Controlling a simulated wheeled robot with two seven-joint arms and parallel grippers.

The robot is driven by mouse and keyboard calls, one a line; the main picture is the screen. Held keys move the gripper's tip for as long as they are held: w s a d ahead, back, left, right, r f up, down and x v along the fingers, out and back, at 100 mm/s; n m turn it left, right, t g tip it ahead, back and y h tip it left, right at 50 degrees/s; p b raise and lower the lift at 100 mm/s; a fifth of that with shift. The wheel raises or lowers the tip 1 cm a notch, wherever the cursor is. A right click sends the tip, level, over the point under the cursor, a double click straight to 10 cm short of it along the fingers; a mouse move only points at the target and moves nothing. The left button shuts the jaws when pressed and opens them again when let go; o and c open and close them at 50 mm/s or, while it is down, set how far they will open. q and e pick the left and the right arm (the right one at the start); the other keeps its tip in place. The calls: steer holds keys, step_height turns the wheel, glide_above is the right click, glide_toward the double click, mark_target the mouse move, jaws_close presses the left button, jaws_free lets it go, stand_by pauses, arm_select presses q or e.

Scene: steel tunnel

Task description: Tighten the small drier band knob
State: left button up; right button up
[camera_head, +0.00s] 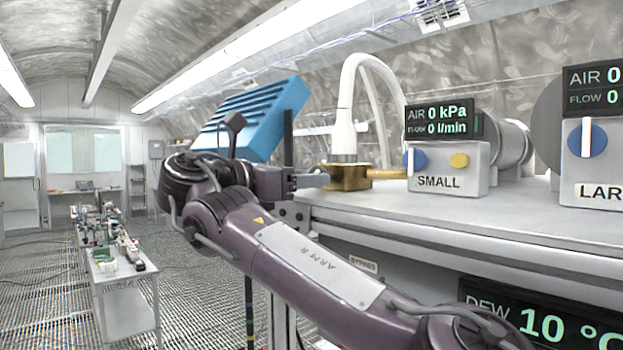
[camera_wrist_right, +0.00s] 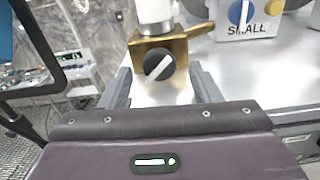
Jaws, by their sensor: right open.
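A black knob (camera_wrist_right: 158,65) with a white bar sits on the front of a brass block (camera_wrist_right: 185,47) in the right wrist view. The bar is tilted, its upper end to the right. In the head view the brass block (camera_head: 350,172) stands on the bench under a white hose; the black knob cannot be made out there. My right gripper (camera_head: 318,181) is in front of the block. In the wrist view its open fingers (camera_wrist_right: 160,76) lie left and right of the knob, with gaps on both sides; I cannot tell contact. My left gripper is out of view.
Right of the block is a box marked SMALL (camera_head: 455,181) with a blue knob (camera_head: 414,161), a yellow button (camera_head: 459,160) and a display reading 0 kPa. A white hose (camera_head: 343,110) rises from the block. A blue ribbed panel (camera_head: 262,115) stands left.

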steer(key=shift+x, duration=1.1)
steer(key=shift+w, duration=0.15)
steer(key=c, duration=1)
steer(key=shift+f+m+b, duration=0.15)
steer(key=shift+m+b, duration=0.35)
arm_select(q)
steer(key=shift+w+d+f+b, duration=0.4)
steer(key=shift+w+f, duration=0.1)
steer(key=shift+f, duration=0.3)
arm_select(e)
steer(key=shift+m, duration=0.9)
steer(key=o, duration=1)
